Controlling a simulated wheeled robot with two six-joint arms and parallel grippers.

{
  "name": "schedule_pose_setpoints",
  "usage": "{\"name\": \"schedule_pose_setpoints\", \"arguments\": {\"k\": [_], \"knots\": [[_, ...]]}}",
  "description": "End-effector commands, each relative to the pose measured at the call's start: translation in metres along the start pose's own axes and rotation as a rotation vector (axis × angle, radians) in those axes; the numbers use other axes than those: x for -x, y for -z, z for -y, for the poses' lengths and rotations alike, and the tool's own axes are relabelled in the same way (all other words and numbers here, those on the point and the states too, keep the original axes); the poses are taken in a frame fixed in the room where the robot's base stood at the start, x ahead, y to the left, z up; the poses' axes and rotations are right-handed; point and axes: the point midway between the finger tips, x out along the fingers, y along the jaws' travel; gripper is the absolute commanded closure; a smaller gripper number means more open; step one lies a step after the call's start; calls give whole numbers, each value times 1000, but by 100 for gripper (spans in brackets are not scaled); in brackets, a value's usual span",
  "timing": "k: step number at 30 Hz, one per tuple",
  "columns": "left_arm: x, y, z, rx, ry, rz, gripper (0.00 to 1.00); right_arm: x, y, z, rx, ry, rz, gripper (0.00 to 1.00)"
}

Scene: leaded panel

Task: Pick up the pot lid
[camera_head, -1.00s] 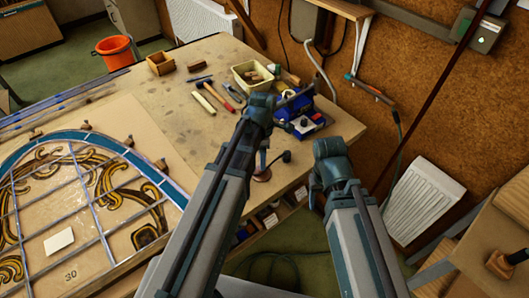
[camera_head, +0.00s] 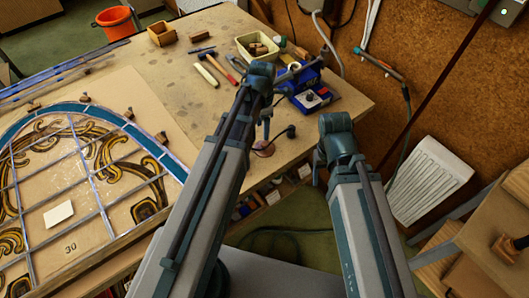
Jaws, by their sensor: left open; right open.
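I cannot make out the pot lid for certain. A small brown round piece (camera_head: 264,151) lies near the bench's front edge, partly hidden by my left arm; I cannot tell whether it is the lid. My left gripper (camera_head: 266,128) hangs below its wrist just above this piece, mostly hidden by its own arm, open. No object shows held in it. My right gripper (camera_head: 319,165) is open, pointing down beyond the bench's front edge, its fingers largely hidden by the wrist.
A blue device (camera_head: 309,98) stands on the bench (camera_head: 340,103), with a cream tub (camera_head: 243,45), hammer and other tools behind. A leaded panel (camera_head: 75,180) covers the left. A black-tipped item (camera_head: 290,131) is right of the brown piece. The bench's right corner is clear.

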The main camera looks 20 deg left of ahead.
Motion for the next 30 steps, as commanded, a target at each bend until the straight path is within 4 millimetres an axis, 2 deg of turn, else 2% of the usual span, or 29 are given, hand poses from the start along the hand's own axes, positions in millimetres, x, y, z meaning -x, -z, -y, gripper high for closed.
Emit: {"name": "schedule_pose_setpoints", "arguments": {"k": [1, 4, 17, 27, 30], "knots": [[-15, 0, 0, 0, 0, 0, 32, -15, 1, 2, 1, 0, 0, 38], [-28, 0, 0, 0, 0, 0, 32, -28, 2, 3, 0, 0, 0, 38], [-39, -1, 0, -1, 0, 0, 32, -39, 2, 4, -1, 0, 0, 38], [-80, -6, -1, -1, 0, 0, 32, -79, 5, 8, -2, 0, 0, 38], [-86, -6, -1, -1, 0, 0, 32, -86, 5, 8, -2, 0, 0, 38]]}}
